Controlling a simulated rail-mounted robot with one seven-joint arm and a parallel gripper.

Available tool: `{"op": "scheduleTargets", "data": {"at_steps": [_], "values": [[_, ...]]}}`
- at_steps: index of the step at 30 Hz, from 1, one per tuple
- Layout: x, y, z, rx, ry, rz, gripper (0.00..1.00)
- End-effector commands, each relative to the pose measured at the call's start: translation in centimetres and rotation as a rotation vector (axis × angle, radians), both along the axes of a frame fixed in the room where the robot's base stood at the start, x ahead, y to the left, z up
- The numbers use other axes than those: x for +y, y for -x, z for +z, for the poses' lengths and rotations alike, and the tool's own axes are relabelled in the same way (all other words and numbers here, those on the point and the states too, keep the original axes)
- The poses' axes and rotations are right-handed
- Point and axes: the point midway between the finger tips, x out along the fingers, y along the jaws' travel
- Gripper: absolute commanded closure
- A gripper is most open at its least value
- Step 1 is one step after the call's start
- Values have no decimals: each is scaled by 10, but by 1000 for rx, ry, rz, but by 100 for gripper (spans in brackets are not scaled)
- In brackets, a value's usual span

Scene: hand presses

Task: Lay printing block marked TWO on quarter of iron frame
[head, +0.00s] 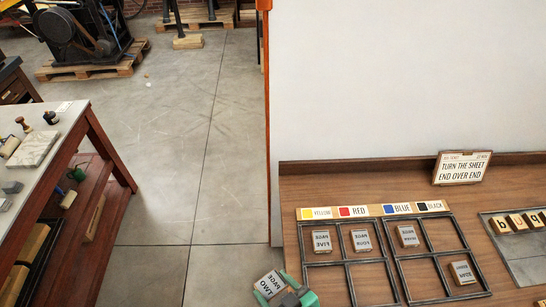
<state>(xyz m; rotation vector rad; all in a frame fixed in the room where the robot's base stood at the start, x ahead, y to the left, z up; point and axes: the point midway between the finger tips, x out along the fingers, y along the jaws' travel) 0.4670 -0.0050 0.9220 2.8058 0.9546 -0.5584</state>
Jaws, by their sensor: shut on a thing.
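The block's lettering is upside down in the picture and appears to read TWO. It is held left of the iron frame (394,262), apart from it. The dark iron frame lies on the brown bench, divided into quarters in a left and a right part. The left part has blocks in its two upper quarters (321,241) (361,239). The right part has blocks at upper left (407,236) and lower right (463,272). The other visible quarters are empty.
A label strip (375,211) reads YELLOW, RED, BLUE, BLACK above the frame. A card (462,168) reads TURN THE SHEET END OVER END. A grey tray (522,268) with wooden blocks is at right. An orange post (267,130) edges the white wall. Another table (75,125) stands left; floor between is clear.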

Motion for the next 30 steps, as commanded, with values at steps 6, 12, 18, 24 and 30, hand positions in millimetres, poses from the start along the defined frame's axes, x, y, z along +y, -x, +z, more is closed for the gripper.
{"op": "scheduleTargets", "data": {"at_steps": [6,12,18,24,30], "values": [[-4,-1,86,1,-1,-251,61],[-3,-2,167,-4,0,-472,61],[1,-1,232,-5,0,-609,61],[4,0,252,-3,-1,-656,61],[5,0,250,-4,-1,-658,61]]}}
